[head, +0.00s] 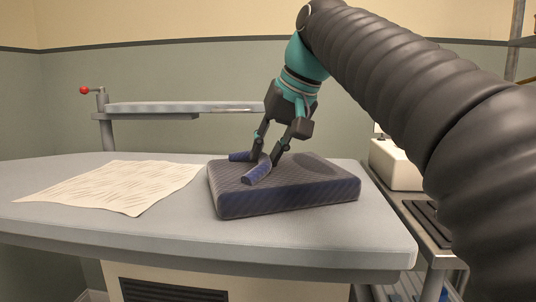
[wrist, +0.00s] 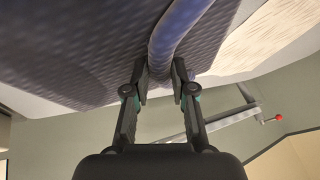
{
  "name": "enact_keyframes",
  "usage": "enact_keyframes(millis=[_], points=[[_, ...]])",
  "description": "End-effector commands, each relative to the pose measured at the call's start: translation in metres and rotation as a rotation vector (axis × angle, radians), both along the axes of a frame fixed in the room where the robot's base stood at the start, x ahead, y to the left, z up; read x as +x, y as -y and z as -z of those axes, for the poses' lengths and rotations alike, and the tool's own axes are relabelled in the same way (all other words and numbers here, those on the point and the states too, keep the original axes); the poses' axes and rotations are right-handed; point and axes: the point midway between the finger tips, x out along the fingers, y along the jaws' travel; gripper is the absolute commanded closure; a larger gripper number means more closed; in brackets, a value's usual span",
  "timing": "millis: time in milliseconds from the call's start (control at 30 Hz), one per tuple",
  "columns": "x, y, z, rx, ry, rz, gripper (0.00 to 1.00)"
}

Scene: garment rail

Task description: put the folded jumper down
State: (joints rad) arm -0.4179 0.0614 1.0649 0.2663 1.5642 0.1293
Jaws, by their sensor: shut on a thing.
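The folded jumper (head: 300,190) is a dark blue-grey ribbed block on the grey table (head: 90,222). It looks flat on the tabletop, near the table's right end. My gripper (head: 267,155) comes down from above and is shut on a raised blue ridge (head: 257,172) along the jumper's upper left side. In the wrist view, the ridge (wrist: 172,40) runs between the two fingers (wrist: 161,85), and the jumper's ribbed face (wrist: 80,50) fills the upper left. The jumper's underside is hidden, so I cannot tell how firmly it rests.
A cream wavy-patterned cloth (head: 112,186) lies on the table left of the jumper. A narrow padded board (head: 185,107) with a red-knobbed post (head: 84,90) stands behind. A white machine (head: 394,165) is on a side shelf at right. Bare table shows in front.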

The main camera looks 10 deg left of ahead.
Motion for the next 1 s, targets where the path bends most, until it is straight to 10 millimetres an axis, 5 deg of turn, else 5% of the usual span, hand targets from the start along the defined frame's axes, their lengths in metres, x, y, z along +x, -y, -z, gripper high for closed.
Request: enact_keyframes(millis=[267, 300, 400, 767, 1000], points=[[0.0, 0.0, 0.001, 0.0, 0.002, 0.0, 1.0], [0.0, 0.0, 0.001, 0.0, 0.0, 0.0, 0.68], [0.0, 0.0, 0.001, 0.0, 0.0, 0.0, 0.5], [0.0, 0.001, -0.004, 0.0, 0.001, 0.0, 0.5], [-0.01, 0.016, -0.037, 0.001, 0.004, 0.002, 0.5]])
